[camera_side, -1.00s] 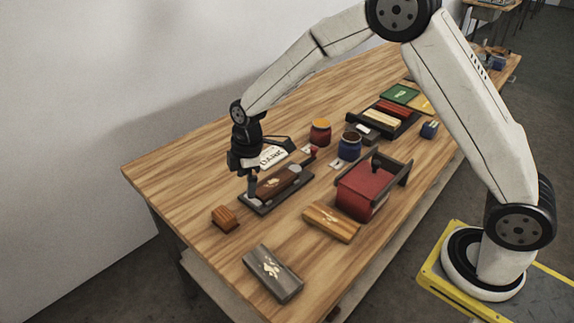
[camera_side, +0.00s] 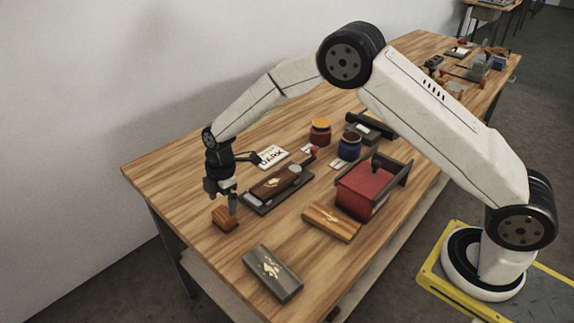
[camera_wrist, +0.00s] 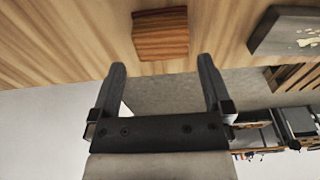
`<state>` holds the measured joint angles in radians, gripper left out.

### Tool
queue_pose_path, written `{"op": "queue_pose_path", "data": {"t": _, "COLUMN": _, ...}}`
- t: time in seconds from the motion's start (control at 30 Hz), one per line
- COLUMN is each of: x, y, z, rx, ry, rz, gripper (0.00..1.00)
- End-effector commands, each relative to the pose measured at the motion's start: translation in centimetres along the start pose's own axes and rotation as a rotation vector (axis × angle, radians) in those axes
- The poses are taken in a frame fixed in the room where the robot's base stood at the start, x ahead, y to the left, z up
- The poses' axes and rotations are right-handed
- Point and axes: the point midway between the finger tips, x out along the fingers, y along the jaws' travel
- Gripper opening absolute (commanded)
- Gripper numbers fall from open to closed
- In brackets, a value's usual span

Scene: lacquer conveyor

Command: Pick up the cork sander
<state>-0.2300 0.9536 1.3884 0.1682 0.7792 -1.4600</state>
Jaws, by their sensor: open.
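The cork sander looks to be the small orange-brown block (camera_side: 225,220) with darker stripes, lying on the wooden bench near its left edge. It also shows at the top of the wrist view (camera_wrist: 160,36). My gripper (camera_side: 224,203) is just above and beside the block, pointing down. In the wrist view my open gripper (camera_wrist: 161,66) has nothing between its fingers, and the block lies beyond the fingertips, roughly centred between them. The side view does not show clearly whether a finger touches the block.
A grey box (camera_side: 272,273) and a light wooden box (camera_side: 331,222) lie nearer. A red box (camera_side: 361,188), a blue jar (camera_side: 349,148) and a "DARK" card (camera_side: 271,157) are farther right and back.

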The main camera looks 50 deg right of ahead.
Motion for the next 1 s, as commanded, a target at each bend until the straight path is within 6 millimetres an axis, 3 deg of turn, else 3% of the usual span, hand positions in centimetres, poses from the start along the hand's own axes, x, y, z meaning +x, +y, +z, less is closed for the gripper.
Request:
{"op": "queue_pose_path", "data": {"t": 0.27, "x": 0.5, "y": 0.0, "z": 0.0, "rx": 0.000, "ry": 0.000, "rz": 0.000, "gripper": 1.00}}
{"op": "queue_pose_path", "data": {"t": 0.7, "x": 4.7, "y": -0.2, "z": 0.1, "rx": 0.000, "ry": 0.000, "rz": 0.001, "gripper": 1.00}}
{"op": "queue_pose_path", "data": {"t": 1.0, "x": 5.5, "y": -0.2, "z": 0.1, "rx": 0.000, "ry": 0.000, "rz": 0.002, "gripper": 1.00}}
